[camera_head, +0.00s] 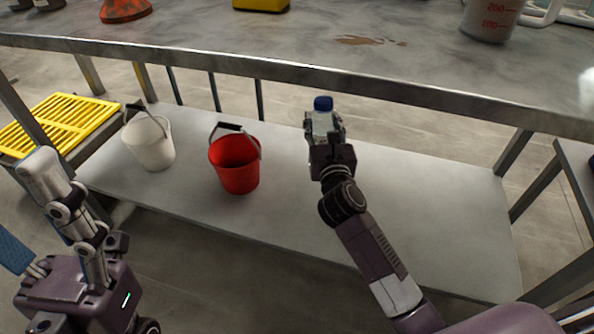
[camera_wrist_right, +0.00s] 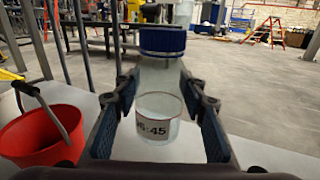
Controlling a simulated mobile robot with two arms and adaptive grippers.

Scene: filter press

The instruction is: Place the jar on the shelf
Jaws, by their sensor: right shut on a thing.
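The jar (camera_head: 322,121) is clear with a blue lid. My right gripper (camera_head: 324,130) is shut on it and holds it upright over the lower shelf (camera_head: 420,210), close below the front edge of the worktop. In the right wrist view the jar (camera_wrist_right: 160,105) stands between the two blue finger pads, with a label reading "45" at its end. The gripper hides the jar's lower part in the head view, so I cannot tell whether its base touches the shelf. Part of my left gripper (camera_head: 15,254), a blue pad, shows at the left edge; its opening is unclear.
A red bucket (camera_head: 237,172) and a white bucket (camera_head: 150,145) stand on the lower shelf, left of the jar. The steel worktop (camera_head: 250,45) runs above, with a measuring beaker (camera_head: 490,18) on it. A yellow grate (camera_head: 60,122) is at far left. The shelf's right side is clear.

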